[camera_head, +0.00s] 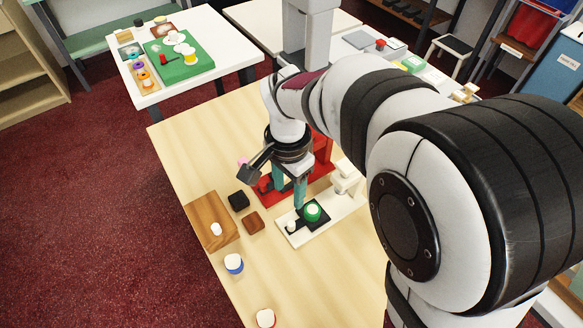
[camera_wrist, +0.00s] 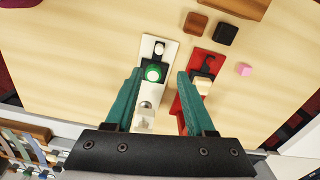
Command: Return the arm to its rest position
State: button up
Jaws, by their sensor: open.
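My gripper (camera_head: 288,193) is above the table, pointing down, its two teal fingers apart with nothing held between them. The gripper also shows in the wrist view (camera_wrist: 159,80). Below it in the wrist view are a white stand (camera_wrist: 147,97) bearing a green round piece (camera_wrist: 153,73), and a red stand (camera_wrist: 190,103) with a cream piece on it. In the head view the white stand (camera_head: 325,228) with the green piece (camera_head: 312,211) is just right of the fingers. The red stand (camera_head: 266,188) is behind the fingers and partly hidden by my arm.
A wooden block (camera_head: 207,215) with a white piece, a black cube (camera_head: 238,201) and a brown cube (camera_head: 253,222) lie left.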

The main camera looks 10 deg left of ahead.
jog(key=shift+r, duration=0.8)
jog(key=s+d+r+n+y, duration=0.1)
jog(key=s+d+r, duration=0.2)
jog(key=s+d, duration=1.1)
jog(key=s, duration=0.4)
jog(key=shift+n+y, duration=0.3)
jog(key=shift+y, duration=0.1)
